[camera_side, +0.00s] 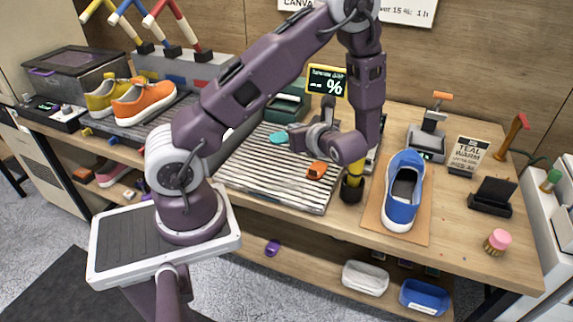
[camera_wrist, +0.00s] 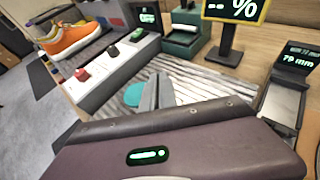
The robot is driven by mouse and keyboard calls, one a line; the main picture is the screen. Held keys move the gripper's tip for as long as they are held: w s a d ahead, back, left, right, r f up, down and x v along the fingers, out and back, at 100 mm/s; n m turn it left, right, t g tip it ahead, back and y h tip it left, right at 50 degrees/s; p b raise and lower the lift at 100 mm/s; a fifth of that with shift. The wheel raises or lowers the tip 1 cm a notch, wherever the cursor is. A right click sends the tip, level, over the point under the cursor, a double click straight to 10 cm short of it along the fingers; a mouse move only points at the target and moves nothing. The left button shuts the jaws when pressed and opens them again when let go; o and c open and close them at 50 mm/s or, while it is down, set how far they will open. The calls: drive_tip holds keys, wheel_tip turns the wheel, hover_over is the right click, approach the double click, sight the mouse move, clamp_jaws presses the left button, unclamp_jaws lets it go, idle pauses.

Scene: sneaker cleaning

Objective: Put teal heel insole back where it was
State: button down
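The teal heel insole (camera_side: 279,137) shows as a small flat teal piece over the back part of the striped mat (camera_side: 250,165). In the wrist view the teal insole (camera_wrist: 132,95) shows just left of my fingers, and they hide part of it. My gripper (camera_side: 297,139) is low over the mat, right beside the insole. In the wrist view my gripper (camera_wrist: 157,90) has its two grey fingers close together. I cannot tell whether the insole is between them or lies behind them.
An orange block (camera_side: 317,170) sits on the mat near my wrist. A blue sneaker (camera_side: 404,192) stands on a brown board to the right. A sign reading TEAL WARM (camera_side: 467,157) stands farther right. A percent display (camera_side: 327,80) and a green box (camera_side: 288,104) stand behind the mat.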

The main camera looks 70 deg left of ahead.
sight(296, 167)
wheel_tip(296, 167, down, 9)
drive_tip(key=shift+f, duration=0.1)
drive_tip(key=c, duration=1.7)
unclamp_jaws()
